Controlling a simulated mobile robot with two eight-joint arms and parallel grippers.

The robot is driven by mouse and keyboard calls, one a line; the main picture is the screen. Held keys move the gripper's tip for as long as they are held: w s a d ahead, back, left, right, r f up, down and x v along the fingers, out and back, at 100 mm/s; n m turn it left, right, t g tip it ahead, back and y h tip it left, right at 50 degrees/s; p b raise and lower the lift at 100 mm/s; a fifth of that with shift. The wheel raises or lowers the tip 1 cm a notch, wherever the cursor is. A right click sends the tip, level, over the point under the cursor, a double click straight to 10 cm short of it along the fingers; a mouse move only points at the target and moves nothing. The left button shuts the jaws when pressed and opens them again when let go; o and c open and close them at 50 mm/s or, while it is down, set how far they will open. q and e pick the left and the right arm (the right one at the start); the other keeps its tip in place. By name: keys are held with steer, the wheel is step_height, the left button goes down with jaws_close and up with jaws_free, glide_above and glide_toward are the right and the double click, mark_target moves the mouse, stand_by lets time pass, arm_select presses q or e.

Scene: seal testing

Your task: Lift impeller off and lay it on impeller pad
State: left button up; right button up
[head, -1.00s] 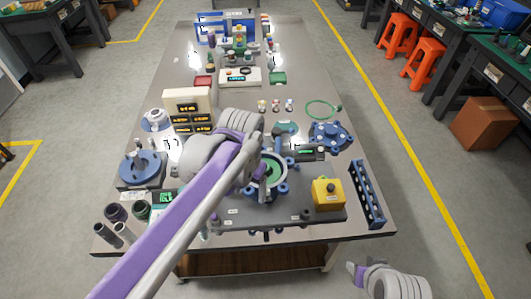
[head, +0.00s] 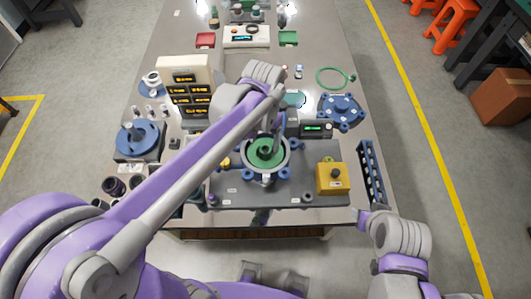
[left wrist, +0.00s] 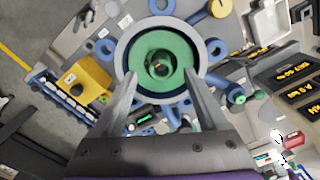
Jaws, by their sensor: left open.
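The green round impeller (head: 264,153), with a dark hub at its centre, sits inside a round grey-and-blue housing (head: 245,168) on a grey plate. In the left wrist view the impeller (left wrist: 178,50) fills the housing ring. My left gripper (head: 277,140) is over the housing, partly hidden by its own wrist in the head view. Its two fingers (left wrist: 160,74) are open in the left wrist view, spread to either side of the hub with nothing between them. I cannot tell how high they are above it. I cannot identify the impeller pad. My right gripper is not visible.
A blue lobed part (head: 341,110) lies behind right. A blue disc fixture (head: 138,140) and amber displays (head: 190,92) stand left.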

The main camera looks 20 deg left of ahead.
mark_target(265, 147)
arm_select(q)
step_height(265, 147, down, 4)
steer(key=shift+w+f, duration=0.15)
steer(key=shift+f, duration=0.05)
steer(key=shift+c, duration=0.2)
jaws_close()
steer(key=shift+r, duration=0.1)
